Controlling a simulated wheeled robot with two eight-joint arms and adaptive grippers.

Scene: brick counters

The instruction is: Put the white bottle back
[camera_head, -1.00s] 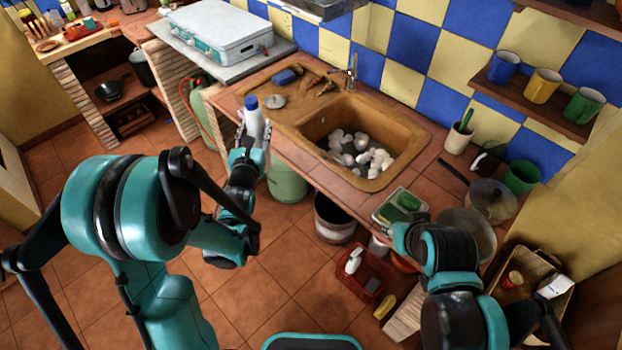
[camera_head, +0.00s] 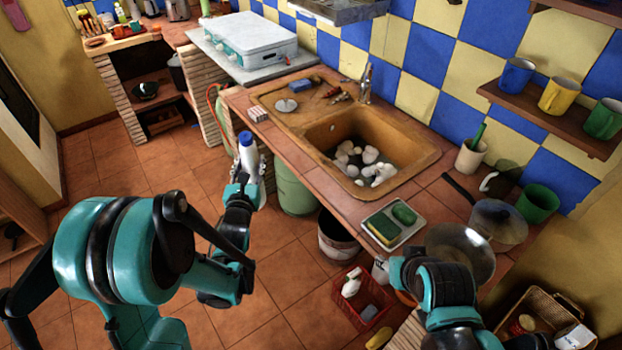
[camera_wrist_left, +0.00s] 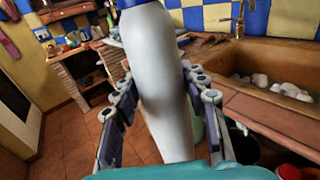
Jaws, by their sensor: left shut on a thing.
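The white bottle (camera_head: 248,154) with a blue cap is upright in my left gripper (camera_head: 252,172), in front of the counter's left end and apparently above the floor. In the left wrist view the bottle (camera_wrist_left: 158,75) fills the middle, its blue cap cut by the top edge. The fingers of my left gripper (camera_wrist_left: 158,95) press on it from both sides. Its lower end is partly hidden by the gripper. My right arm shows at the lower right of the head view, but its gripper is hidden. Another white bottle (camera_head: 351,285) is in a red crate (camera_head: 368,322) on the floor.
A small box (camera_head: 257,114) stands near the counter's left edge. A sponge tray (camera_head: 407,232) and pans are on the right. A green cylinder (camera_head: 292,190) and a bucket (camera_head: 337,240) stand below. The left floor is clear.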

